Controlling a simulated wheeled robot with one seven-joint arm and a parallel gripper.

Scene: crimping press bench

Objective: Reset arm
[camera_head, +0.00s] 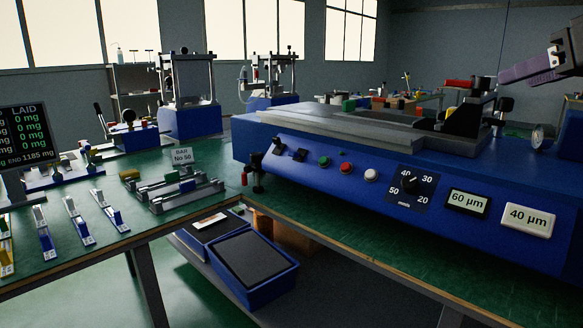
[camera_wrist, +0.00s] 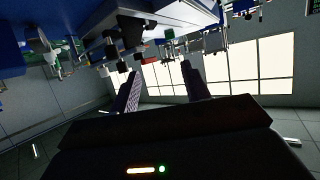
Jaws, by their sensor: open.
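My gripper (camera_head: 508,76) is at the upper right of the head view, raised above the blue press machine (camera_head: 330,185). Its purple finger points left. In the wrist view my gripper (camera_wrist: 160,70) shows two fingers spread apart with nothing between them. That view is upside down, with windows and bench equipment beyond the fingers. The fingers touch nothing that I can see.
The blue machine carries buttons, a dial (camera_head: 410,184) and a white 40 µm label (camera_head: 527,219). A green bench (camera_head: 120,238) at left holds small tools and a display (camera_head: 28,136). Blue bins (camera_head: 250,268) sit below. Air around my gripper looks clear.

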